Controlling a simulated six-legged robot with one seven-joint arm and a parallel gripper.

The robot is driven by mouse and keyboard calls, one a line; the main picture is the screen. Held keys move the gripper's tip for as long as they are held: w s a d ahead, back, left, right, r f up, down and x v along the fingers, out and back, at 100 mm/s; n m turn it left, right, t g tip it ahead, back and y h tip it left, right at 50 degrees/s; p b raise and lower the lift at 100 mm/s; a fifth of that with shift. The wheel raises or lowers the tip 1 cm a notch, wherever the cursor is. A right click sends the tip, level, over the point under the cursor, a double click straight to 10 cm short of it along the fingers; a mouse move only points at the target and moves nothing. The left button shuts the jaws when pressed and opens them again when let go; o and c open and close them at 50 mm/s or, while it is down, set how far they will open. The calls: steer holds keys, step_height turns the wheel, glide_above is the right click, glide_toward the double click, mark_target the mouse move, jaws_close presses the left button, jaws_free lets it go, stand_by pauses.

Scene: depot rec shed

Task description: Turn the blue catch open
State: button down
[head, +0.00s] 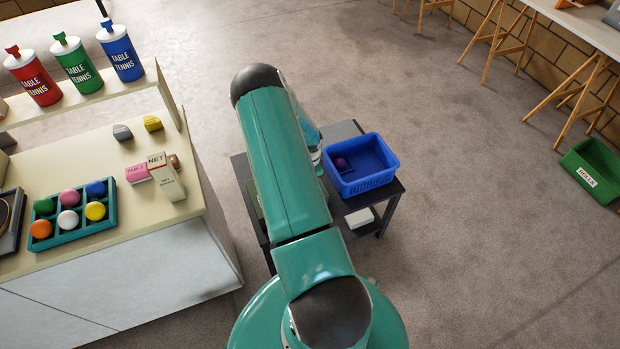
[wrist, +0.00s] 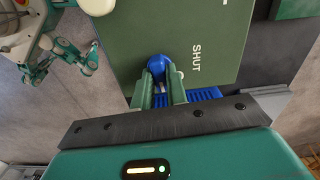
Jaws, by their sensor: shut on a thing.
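In the wrist view, the blue catch (wrist: 157,63) is a small rounded blue piece on a dark green panel (wrist: 205,25). White lettering reading SHUT is on the panel, to the right of the catch. My gripper (wrist: 162,84) has its two green fingers closed on the catch, one on either side. The fingers cover part of the catch, so I cannot tell its exact angle. In the head view, my arm hides the catch and the gripper.
A blue basket (head: 379,184) with a dark ball (head: 341,163) in it stands on a dark cart (head: 390,196). A counter (head: 150,222) with a teal ball tray (head: 62,236) stands at left. A green crate (head: 593,171) lies at far right. Open floor surrounds the cart's right side.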

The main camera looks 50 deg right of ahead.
steer(key=shift+m, duration=0.5)
steer(key=c, duration=1.4)
jaws_free()
steer(key=shift+r, duration=0.15)
step_height(320, 180, up, 14)
steer(key=shift+f, duration=0.25)
